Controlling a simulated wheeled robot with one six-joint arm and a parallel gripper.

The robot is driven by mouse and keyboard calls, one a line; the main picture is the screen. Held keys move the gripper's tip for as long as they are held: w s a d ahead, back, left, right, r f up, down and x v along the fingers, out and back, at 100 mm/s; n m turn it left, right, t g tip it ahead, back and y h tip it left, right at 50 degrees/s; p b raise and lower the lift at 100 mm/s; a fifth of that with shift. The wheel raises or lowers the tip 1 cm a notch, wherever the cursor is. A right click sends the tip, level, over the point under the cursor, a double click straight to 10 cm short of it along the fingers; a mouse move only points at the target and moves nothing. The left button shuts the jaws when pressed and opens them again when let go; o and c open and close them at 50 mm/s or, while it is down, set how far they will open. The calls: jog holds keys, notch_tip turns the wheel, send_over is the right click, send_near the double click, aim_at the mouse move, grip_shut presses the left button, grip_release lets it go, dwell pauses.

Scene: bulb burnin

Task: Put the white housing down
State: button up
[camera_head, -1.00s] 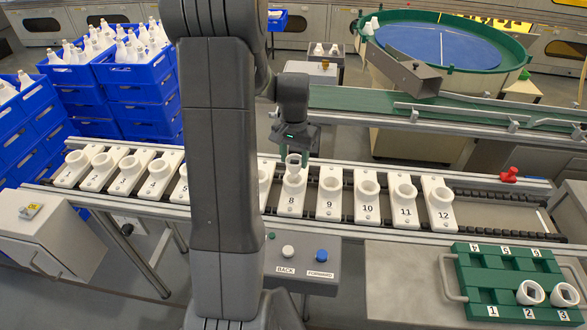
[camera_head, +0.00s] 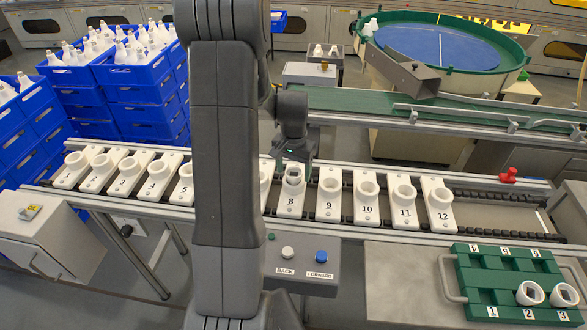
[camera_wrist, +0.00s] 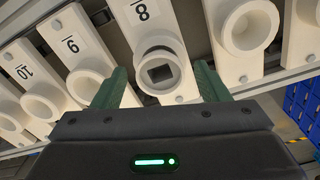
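The white housing (camera_head: 292,175), with a dark square opening, sits in the round holder of the white plate numbered 8 (camera_head: 291,205) on the conveyor. In the wrist view the housing (camera_wrist: 160,70) shows in the cup of plate 8 (camera_wrist: 142,20), between the two green fingers. My gripper (camera_head: 293,163) is at the back side of that holder. In the wrist view my gripper (camera_wrist: 158,85) is open, with a visible gap between each finger and the housing. How deep the housing sits is hard to tell.
Neighbouring plates 9 (camera_head: 330,205) and 10 (camera_head: 367,205) have empty-looking cups close by. A green tray (camera_head: 480,275) with two white housings stands at front right. A button box (camera_head: 300,262) is in front of the conveyor. A green belt (camera_head: 350,102) runs behind.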

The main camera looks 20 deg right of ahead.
jog(key=shift+r, duration=0.1)
notch_tip(320, 180, up, 12)
dwell(0.5)
